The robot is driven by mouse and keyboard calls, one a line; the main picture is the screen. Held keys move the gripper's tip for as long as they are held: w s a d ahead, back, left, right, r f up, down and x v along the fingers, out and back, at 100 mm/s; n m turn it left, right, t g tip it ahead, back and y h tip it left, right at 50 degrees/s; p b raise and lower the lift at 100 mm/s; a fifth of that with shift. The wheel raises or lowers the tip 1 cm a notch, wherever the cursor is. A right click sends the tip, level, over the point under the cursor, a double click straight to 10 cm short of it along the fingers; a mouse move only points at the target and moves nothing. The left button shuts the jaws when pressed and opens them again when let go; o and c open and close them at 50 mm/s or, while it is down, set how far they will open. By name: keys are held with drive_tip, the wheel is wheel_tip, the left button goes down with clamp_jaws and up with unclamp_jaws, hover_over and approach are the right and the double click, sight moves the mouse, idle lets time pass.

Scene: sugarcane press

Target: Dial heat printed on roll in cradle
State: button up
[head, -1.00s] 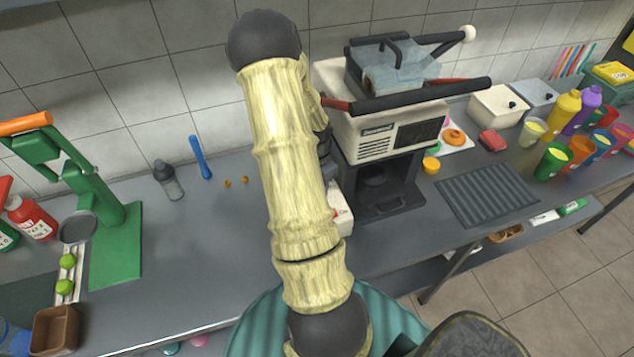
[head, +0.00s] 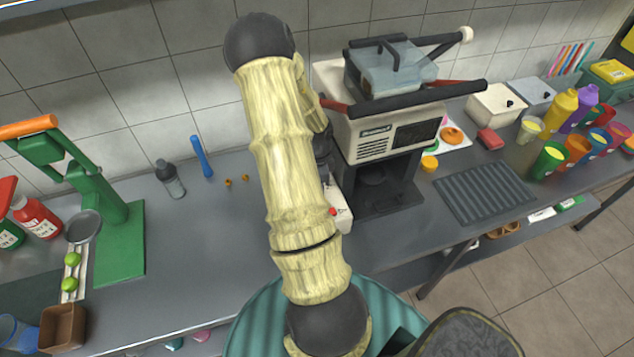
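The cream and black press (head: 372,140) stands against the back wall, with a clear cover (head: 400,68) and dark-handled levers on top. A dark grille or panel is on its front. A small white box with a red spot (head: 338,212) sits at the press's left foot, partly behind my arm. I cannot tell whether the red spot is a dial or a button. No roll, cradle or printed heat mark can be made out. My arm crosses the middle of the view and bends back down behind itself beside the press. My gripper's fingers are hidden behind it.
A grey bottle (head: 170,180) and a blue stick (head: 201,156) are by the wall. A ribbed mat (head: 485,193) and several colourful cups are at right. The counter between green press and my arm is mostly clear.

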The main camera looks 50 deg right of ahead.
idle(0.3)
drive_tip(key=o, duration=1)
drive_tip(key=shift+n, duration=0.3)
